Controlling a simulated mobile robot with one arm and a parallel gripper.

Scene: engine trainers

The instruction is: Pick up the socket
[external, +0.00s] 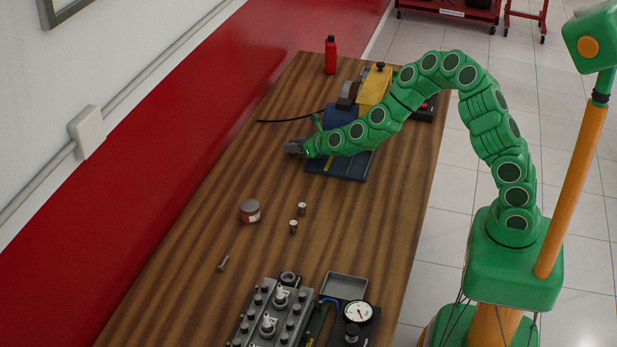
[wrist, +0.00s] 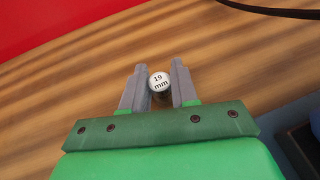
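A small round socket (wrist: 159,81) with a white top marked "19 mm" shows in the wrist view, between the two grey fingers of my gripper (wrist: 158,66). The fingers stand apart, one close on each side of it. I cannot tell whether they touch it or whether it rests on the table. In the external view my gripper (external: 293,148) is low over the far side of the wooden table, left of the blue machine, and the socket between its fingers cannot be made out. Two more small metal sockets (external: 302,209) (external: 293,227) stand apart from it, nearer the camera.
A blue and yellow machine (external: 374,88) stands right of my gripper, partly behind my arm. A black cable (external: 285,120) lies beyond. The left middle of the table (external: 215,215) is clear.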

